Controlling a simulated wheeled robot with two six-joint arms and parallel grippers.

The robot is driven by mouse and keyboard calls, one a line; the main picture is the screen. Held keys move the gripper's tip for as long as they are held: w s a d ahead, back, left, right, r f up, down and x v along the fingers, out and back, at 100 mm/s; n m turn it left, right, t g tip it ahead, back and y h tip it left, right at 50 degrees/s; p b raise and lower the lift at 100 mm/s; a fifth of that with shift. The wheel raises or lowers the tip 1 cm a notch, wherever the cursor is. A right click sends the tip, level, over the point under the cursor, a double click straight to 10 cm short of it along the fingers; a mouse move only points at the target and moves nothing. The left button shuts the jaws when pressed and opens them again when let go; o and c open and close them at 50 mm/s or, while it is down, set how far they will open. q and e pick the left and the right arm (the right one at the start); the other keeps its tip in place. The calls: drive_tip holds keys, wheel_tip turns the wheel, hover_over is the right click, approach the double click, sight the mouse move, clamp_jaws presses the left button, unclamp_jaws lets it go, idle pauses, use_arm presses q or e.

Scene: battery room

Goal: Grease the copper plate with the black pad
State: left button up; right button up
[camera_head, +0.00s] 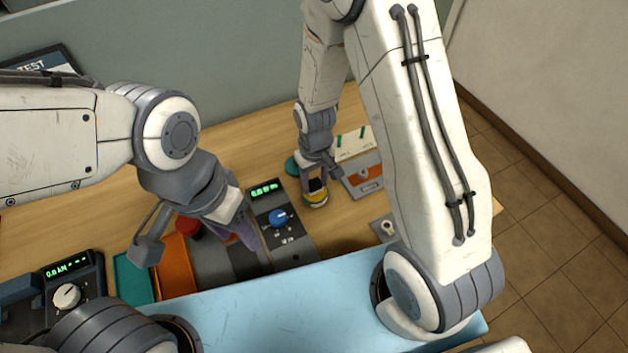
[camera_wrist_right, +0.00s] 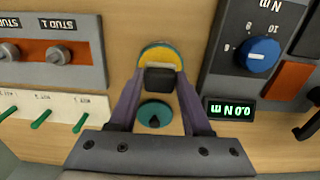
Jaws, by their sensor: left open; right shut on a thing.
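My right gripper (camera_head: 315,188) is shut on a small black block, which looks like the black pad (camera_wrist_right: 160,78). The pad is at or over a round yellow tin (camera_head: 316,202); I cannot tell whether it touches the contents. The yellow tin also shows in the right wrist view (camera_wrist_right: 161,56). A copper-coloured strip (camera_head: 369,178) lies on the grey panel to the right of this gripper; I cannot tell for sure that it is the copper plate. My left gripper (camera_head: 195,238) is open and empty, above the grey and orange items at left.
A green lid with a dark knob (camera_wrist_right: 155,115) lies beside the tin. A device with a blue knob (camera_head: 279,218) and green display stands between the grippers. A red round thing (camera_head: 188,228), orange tray (camera_head: 175,265) and teal tray (camera_head: 132,277) are at left.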

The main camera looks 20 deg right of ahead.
sight(315, 182)
drive_tip(key=shift+f+b, duration=0.35)
drive_tip(key=shift+f, duration=0.25)
idle(1.2)
wheel_tip(315, 182, up, 7)
drive_tip(key=p, duration=0.6)
drive_tip(key=shift+r, duration=0.1)
idle(0.5)
drive_tip(key=d+f+m+b, duration=0.1)
drive_tip(key=d+f+b, duration=0.1)
drive_tip(key=d+f+m+b, duration=0.1)
drive_tip(key=d+f+b, duration=0.1)
drive_tip(key=d+f, duration=0.1)
drive_tip(key=shift+w+d+f, duration=0.1)
drive_tip(key=shift+d+f, duration=0.05)
drive_tip(key=shift+d, duration=0.15)
drive_tip(key=shift+d+f+b, duration=0.1)
drive_tip(key=shift+d+b, duration=0.15)
drive_tip(key=shift+b, duration=0.05)
